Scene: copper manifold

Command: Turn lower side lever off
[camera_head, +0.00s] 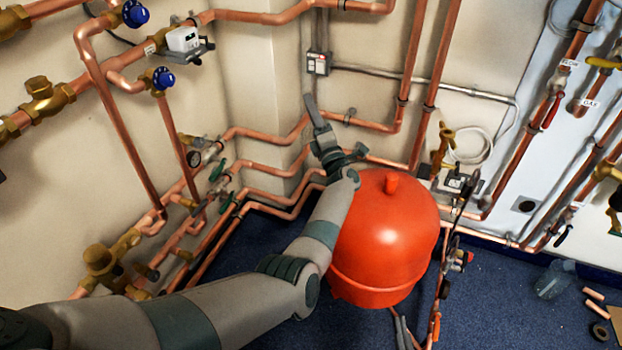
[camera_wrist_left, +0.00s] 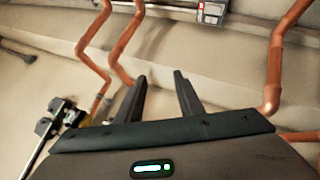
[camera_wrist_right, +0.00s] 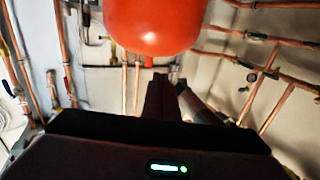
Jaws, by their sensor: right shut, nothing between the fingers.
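Several levers show in the head view, and I cannot tell which is the lower side lever. A red lever (camera_head: 551,110) and a yellow lever (camera_head: 603,63) sit on pipes at the right. Green handles (camera_head: 217,170) sit on the pipes left of the tank. My left gripper (camera_head: 311,108) is raised above the red tank, near the back wall pipes. Its fingers stand apart and empty in the left wrist view (camera_wrist_left: 161,82). My right gripper (camera_wrist_right: 160,84) is shut and empty, showing only in the right wrist view, below the tank.
The red tank (camera_head: 384,240) stands on the blue floor right of my left forearm. It also shows in the right wrist view (camera_wrist_right: 152,25). Copper pipes (camera_head: 265,134) run along the walls. A clear container (camera_head: 553,280) and loose pipe pieces (camera_head: 596,308) lie at the right.

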